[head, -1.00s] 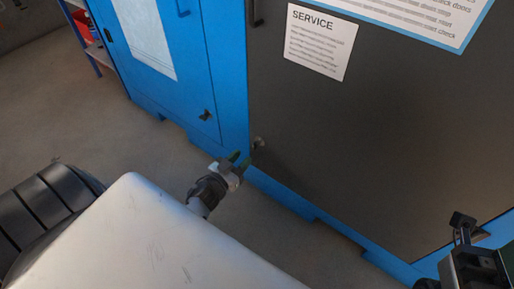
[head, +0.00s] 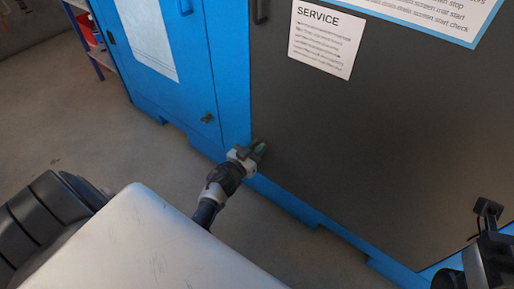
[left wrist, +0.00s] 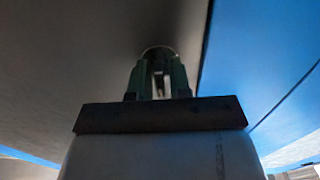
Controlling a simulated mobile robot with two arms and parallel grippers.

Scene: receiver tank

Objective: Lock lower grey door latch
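The lower grey door latch is a small knob-like handle low on the left edge of the dark grey door (head: 390,130). In the head view my left gripper (head: 260,147) is at this latch and mostly hides it. In the left wrist view the two green fingers (left wrist: 160,82) stand on either side of the latch (left wrist: 158,84), with its round base behind their tips. The gap at each side is too dark to tell whether the fingers press on it. My right gripper (head: 488,212) is at the lower right, by the door's bottom edge; its fingers are unclear.
A blue cabinet door (head: 165,60) with its own small latch (head: 208,118) stands left of the grey door. A SERVICE sheet (head: 325,40) is on the grey door above. A shelf with a red item (head: 87,28) is at far left. Open floor (head: 60,130) lies in front.

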